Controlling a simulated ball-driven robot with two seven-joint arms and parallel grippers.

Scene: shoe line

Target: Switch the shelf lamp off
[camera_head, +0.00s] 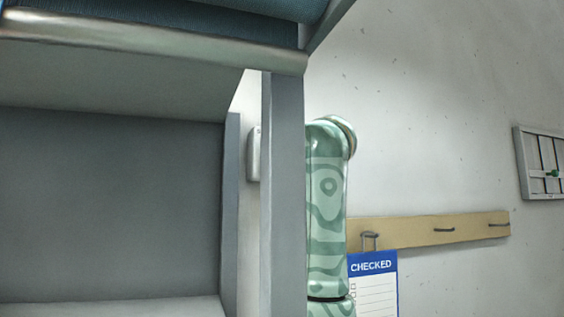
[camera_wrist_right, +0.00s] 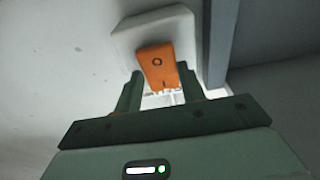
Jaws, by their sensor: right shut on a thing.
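An orange rocker switch (camera_wrist_right: 157,64) marked O and I sits on a white switch box (camera_wrist_right: 124,42) in the right wrist view. The O end is farther from my gripper, the I end nearer. My right gripper (camera_wrist_right: 159,82) has its two fingers on either side of the rocker's near end and is shut on it. The head view shows part of the white box (camera_head: 253,154) behind the shelf post; the rocker and my right gripper are hidden there. My green patterned right arm stands just right of the post. My left gripper is out of view. I cannot make out the lamp itself.
The grey shelf post (camera_head: 283,200) stands close to my right arm. A framed panel (camera_head: 541,162) hangs at the far right.

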